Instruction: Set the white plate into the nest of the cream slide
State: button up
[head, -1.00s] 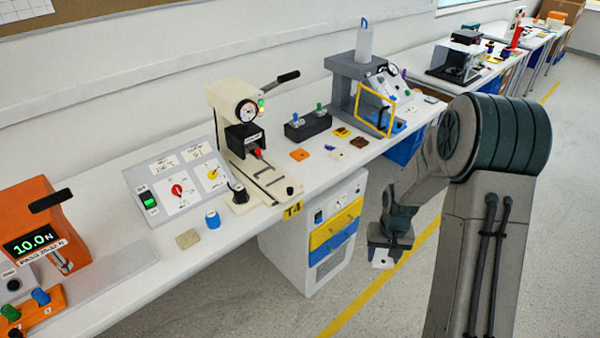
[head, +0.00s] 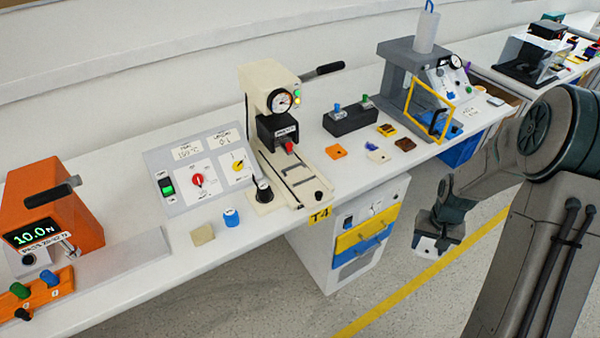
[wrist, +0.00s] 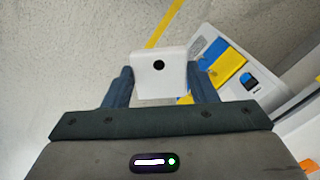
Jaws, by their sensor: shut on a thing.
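My gripper (head: 436,235) is shut on the white plate (head: 427,244), off the bench's front edge, above the floor and right of the drawer unit. In the wrist view the white plate (wrist: 158,80), with a dark round hole, sits between the two blue-grey fingers of my gripper (wrist: 160,70). The cream slide (head: 312,191) lies on the bench at the front of a cream press (head: 262,95) with a dial. The slide is up and left of my gripper, well apart from it. Its nest is too small to make out clearly.
A drawer unit (head: 345,240) stands under the bench (head: 265,240). A grey press (head: 398,75) with a yellow frame stands to the right. Open floor lies around my gripper.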

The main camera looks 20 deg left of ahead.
aim_at(310, 191)
jog(key=u, duration=1.1)
